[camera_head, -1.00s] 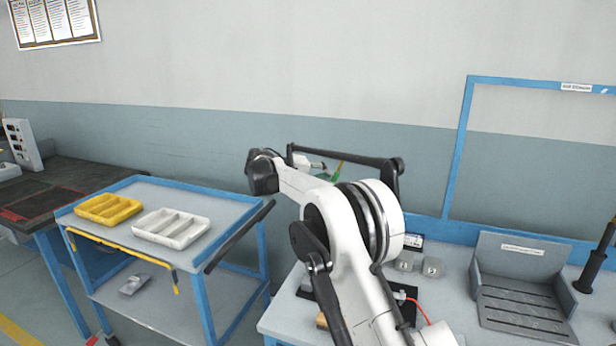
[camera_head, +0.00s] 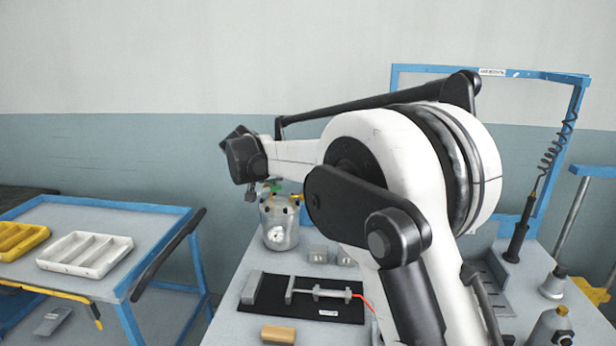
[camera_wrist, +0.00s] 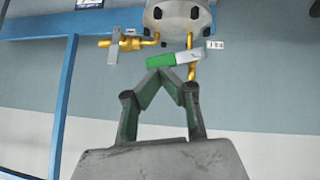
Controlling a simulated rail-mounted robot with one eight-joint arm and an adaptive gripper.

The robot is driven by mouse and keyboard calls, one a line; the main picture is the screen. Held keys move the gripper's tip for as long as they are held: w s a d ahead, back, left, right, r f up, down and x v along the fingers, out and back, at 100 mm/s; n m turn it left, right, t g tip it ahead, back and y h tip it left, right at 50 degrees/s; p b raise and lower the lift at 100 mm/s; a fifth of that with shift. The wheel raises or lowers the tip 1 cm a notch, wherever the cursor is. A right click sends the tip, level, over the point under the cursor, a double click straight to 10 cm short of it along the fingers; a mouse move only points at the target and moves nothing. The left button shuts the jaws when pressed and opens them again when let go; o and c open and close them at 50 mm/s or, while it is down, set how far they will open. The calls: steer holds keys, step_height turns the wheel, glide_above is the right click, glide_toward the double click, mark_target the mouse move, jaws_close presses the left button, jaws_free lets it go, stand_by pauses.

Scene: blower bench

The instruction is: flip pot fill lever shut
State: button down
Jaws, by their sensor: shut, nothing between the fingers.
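The pot (camera_head: 280,226) is a pale grey vessel with dark studs and brass fittings, standing at the far left of the right-hand bench. In the wrist view its underside or end (camera_wrist: 178,14) shows at the top. Two brass pipes (camera_wrist: 192,62) and (camera_wrist: 146,42) come off it. A lever with a green grip (camera_wrist: 161,62) lies by the right pipe, slightly tilted; a grey lever (camera_wrist: 115,46) sits on the left pipe. My gripper (camera_wrist: 160,76) is shut and empty, its tips just beside the green lever; I cannot tell whether they touch. In the head view the fingertips are unclear.
A black mat (camera_head: 262,312) with a grey clamp-like fixture lies in front of the pot, with a wooden block (camera_head: 278,335) at its edge. Small grey blocks (camera_head: 318,254) stand right of the pot. A blue cart (camera_head: 150,215) with a white tray (camera_head: 85,251) is at left.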

steer(key=shift+a+r+p, duration=0.1)
steer(key=shift+r+p, duration=0.35)
steer(key=shift+r, duration=0.3)
steer(key=shift+r, duration=0.1)
steer(key=w+r+p+v, duration=0.1)
steer(key=w+v, duration=0.1)
steer(key=v, duration=1)
steer(key=shift+s+a+r+p, duration=0.3)
steer(key=shift+r+p, duration=0.1)
steer(key=shift+r, duration=0.25)
steer(key=shift+d, duration=0.1)
